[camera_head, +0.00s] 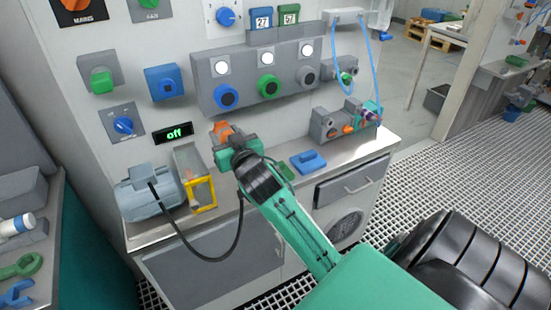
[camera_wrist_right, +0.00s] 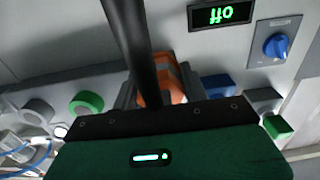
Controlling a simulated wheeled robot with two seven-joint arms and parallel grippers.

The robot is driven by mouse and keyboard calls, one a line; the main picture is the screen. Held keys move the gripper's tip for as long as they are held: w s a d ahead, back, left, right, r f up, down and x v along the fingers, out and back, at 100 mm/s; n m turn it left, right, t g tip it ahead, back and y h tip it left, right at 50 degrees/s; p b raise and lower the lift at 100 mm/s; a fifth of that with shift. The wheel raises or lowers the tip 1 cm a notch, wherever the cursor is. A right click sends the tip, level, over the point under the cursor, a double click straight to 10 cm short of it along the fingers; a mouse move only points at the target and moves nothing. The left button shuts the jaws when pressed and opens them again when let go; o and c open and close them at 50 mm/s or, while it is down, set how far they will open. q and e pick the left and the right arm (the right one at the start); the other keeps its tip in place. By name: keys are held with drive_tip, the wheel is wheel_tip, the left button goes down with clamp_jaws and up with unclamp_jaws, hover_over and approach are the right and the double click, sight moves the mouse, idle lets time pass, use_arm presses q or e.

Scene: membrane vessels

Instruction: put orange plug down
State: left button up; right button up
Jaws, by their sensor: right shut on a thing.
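The orange plug (camera_head: 221,129) is held between the fingers of my right gripper (camera_head: 228,140), which is shut on it. The plug is in front of the grey back panel, above the bench top (camera_head: 246,174), and seems clear of the bench. In the right wrist view the orange plug (camera_wrist_right: 174,84) shows between the dark fingers of the right gripper (camera_wrist_right: 156,92), partly covered by a black bar or cable across the picture. My left gripper is not in view.
A grey-blue motor (camera_head: 150,194) with a black cable and a yellow-framed block (camera_head: 201,193) stand left on the bench. A blue block (camera_head: 308,161) lies to the right, before grey socket blocks (camera_head: 345,122). A display (camera_head: 173,133) reads "off". Some bench top is free.

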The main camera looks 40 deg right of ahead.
drive_tip(key=shift+w+d+f+b, duration=0.15)
drive_tip(key=shift+w+d+b, duration=0.15)
drive_tip(key=shift+d+b, duration=0.15)
drive_tip(key=shift+f, duration=0.35)
drive_tip(key=b, duration=0.1)
hover_over(235, 190)
wheel_tip(235, 190, down, 13)
drive_tip(key=shift+r, duration=0.15)
wheel_tip(235, 190, down, 4)
drive_tip(key=shift+f+b, duration=0.15)
drive_tip(key=shift+b, duration=0.4)
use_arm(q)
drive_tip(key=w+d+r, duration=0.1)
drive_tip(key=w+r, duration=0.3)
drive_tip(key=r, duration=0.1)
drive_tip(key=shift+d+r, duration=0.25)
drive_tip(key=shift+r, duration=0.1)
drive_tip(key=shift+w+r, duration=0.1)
use_arm(e)
drive_tip(key=shift+f, duration=0.15)
